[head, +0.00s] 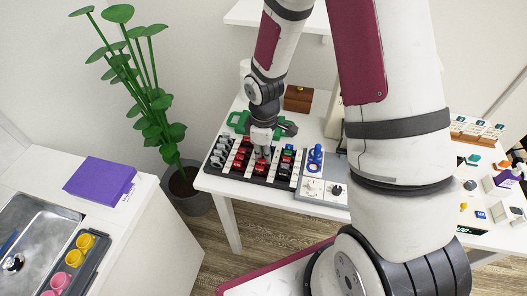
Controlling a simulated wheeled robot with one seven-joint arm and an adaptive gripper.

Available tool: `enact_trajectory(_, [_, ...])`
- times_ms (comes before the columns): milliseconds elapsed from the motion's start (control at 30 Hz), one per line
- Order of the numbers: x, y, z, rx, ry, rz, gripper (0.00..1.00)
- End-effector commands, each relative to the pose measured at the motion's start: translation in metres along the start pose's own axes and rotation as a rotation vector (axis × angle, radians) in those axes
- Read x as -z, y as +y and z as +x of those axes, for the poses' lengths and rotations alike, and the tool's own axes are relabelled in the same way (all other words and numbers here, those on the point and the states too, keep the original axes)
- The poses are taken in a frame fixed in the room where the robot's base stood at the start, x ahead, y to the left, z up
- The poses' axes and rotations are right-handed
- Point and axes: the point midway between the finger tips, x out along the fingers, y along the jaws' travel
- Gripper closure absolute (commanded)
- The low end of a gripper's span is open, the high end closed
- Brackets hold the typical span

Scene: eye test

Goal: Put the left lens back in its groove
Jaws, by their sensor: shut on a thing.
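A black lens rack (286,184) with rows of white-edged grooves stands on the white table (217,187). It holds several small dark, grey and red lenses, with a few green and blue ones at the right. My gripper (262,155) points down over the middle of the rack, close to the red lenses. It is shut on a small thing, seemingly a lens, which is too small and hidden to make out. I cannot tell which groove is the left lens's own, nor whether the held thing touches the rack.
A grey box with knobs (322,191) and a blue stand (315,157) are right of the rack. A green item (238,118) and a brown wooden box (298,98) lie behind. A potted plant (150,100) stands left of the table. My arm hides the table's middle.

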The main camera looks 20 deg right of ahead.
Motion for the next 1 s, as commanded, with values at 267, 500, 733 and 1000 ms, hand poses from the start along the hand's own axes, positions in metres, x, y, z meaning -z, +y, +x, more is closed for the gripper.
enact_trajectory(267, [0.0, 0.0, 0.001, 0.0, 0.0, 0.0, 1.0])
enact_trajectory(500, [0.0, 0.0, 0.001, 0.0, 0.0, 0.0, 0.71])
enact_trajectory(733, [0.0, 0.0, -0.001, -0.001, 0.001, 0.0, 0.71])
enact_trajectory(1000, [0.0, 0.002, -0.041, -0.005, 0.004, 0.003, 0.71])
